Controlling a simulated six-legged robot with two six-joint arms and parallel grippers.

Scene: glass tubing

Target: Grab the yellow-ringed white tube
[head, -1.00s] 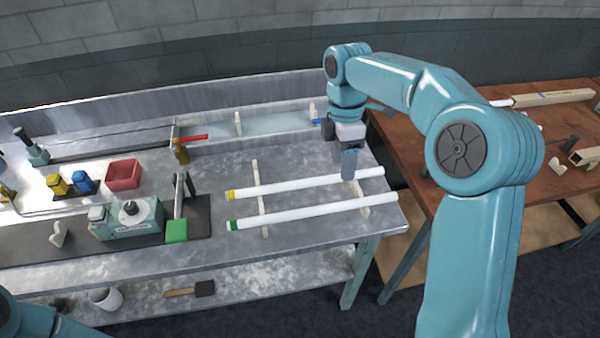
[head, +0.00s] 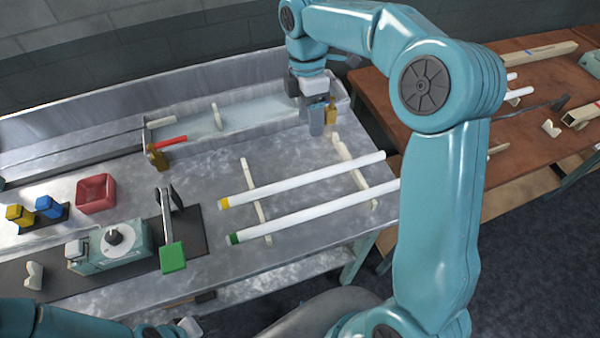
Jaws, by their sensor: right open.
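The white tube with the yellow ring (head: 300,181) lies across two pale notched rests (head: 256,206) on the metal bench, its yellow end to the left. A second white tube with a green ring (head: 310,213) lies nearly parallel in front of it. My right gripper (head: 317,122) is open, pointing down behind the yellow-ringed tube, near the right end of the back trough. It is apart from the tube, and I see nothing in it. Part of my left arm shows at the bottom left; a grey end piece (head: 190,327) is cut off by the frame edge, and its fingers are hidden.
An amber block (head: 332,111) stands close to my right gripper. A red rod (head: 170,141) lies near the trough (head: 235,128). A red bin (head: 96,194) and a teal device with a dial (head: 112,246) are at left. A brown table (head: 475,190) adjoins at right.

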